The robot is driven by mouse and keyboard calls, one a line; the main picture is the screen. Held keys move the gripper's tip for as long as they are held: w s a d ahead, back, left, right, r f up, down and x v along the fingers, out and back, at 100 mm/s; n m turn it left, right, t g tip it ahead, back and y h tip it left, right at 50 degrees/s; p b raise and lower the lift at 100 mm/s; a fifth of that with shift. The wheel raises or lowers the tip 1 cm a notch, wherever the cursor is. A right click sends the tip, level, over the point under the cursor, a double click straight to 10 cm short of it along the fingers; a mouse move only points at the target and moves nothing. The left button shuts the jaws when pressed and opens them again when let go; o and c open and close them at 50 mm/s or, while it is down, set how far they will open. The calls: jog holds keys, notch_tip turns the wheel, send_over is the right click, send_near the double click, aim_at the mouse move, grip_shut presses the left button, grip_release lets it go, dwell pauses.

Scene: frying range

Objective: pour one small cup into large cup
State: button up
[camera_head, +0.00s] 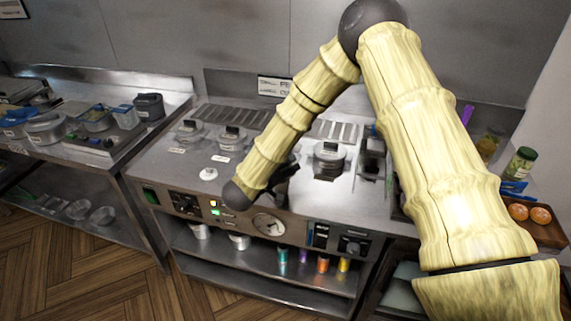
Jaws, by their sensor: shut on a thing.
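My gripper (284,183) is a dark shape low over the front of the range, partly hidden behind my arm's last links. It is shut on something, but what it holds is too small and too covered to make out. I cannot tell for certain which things are the small cup and the large cup. On the shelf below stand two silvery cups (239,241) and small coloured cups: teal (282,255), purple (303,256), orange (322,264) and yellow (343,265).
Lidded pots (329,152) sit on the steel range top (160,160). A small white item (208,174) lies near its front edge. A steel side counter (85,150) with containers stands left. A green-lidded jar (520,163) and orange round items (540,215) are right.

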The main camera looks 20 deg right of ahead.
jog(key=shift+w+a+n+g+p, duration=0.15)
jog(key=shift+n+g+p, duration=0.8)
jog(key=shift+p, duration=1.2)
jog(key=shift+w+f+n+p, duration=0.15)
jog(key=shift+w+n+p, duration=0.05)
jog(key=shift+n+p, duration=0.85)
jog(key=shift+w+a+f+n+g+h+p, duration=0.15)
jog(key=shift+n+g+h+p, duration=0.2)
jog(key=shift+n+p, duration=0.3)
jog(key=shift+w+a+f+n+g+h+p, duration=0.15)
jog(key=shift+n+g+h+p, duration=0.2)
jog(key=shift+n+p, duration=0.3)
jog(key=shift+w+f+n+g+p, duration=0.2)
jog(key=shift+n+g+p, duration=0.25)
jog(key=shift+n, duration=0.15)
